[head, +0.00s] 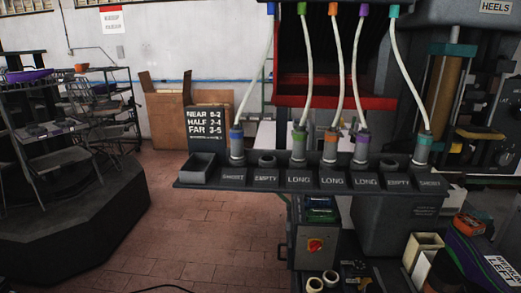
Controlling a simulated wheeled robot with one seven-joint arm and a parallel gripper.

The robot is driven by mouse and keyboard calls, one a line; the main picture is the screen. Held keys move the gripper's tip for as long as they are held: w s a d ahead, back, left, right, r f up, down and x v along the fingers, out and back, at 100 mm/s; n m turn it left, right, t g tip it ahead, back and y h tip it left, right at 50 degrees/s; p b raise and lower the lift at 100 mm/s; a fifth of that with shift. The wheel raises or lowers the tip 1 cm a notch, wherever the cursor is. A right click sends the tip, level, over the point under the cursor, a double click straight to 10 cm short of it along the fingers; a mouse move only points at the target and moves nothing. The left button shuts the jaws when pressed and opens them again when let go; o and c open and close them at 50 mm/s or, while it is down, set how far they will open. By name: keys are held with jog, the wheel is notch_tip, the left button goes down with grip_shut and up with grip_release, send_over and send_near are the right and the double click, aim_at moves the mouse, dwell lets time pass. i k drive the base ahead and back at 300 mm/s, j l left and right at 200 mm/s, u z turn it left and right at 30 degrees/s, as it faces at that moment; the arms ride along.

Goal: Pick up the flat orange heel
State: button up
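No piece in view is clearly the flat orange heel. A small orange piece (468,225) lies on top of the dark and purple box at the lower right; its exact shape is hard to make out. Another small orange piece (81,67) sits on top of the rack at the left, too small to tell what it is. A sign reading HEELS (495,7) is at the top right, on the dark machine. My gripper is not in this view.
A dark bench (215,185) holds upright tubes with coloured collars and labels such as SHORT, LONG and EMPTY. A dark platform (70,215) with racks (45,150) stands at the left. Cream open boxes (424,246) are at the lower right. The brick floor (185,225) between is clear.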

aim_at(469, 226)
jog(key=z, duration=1.65)
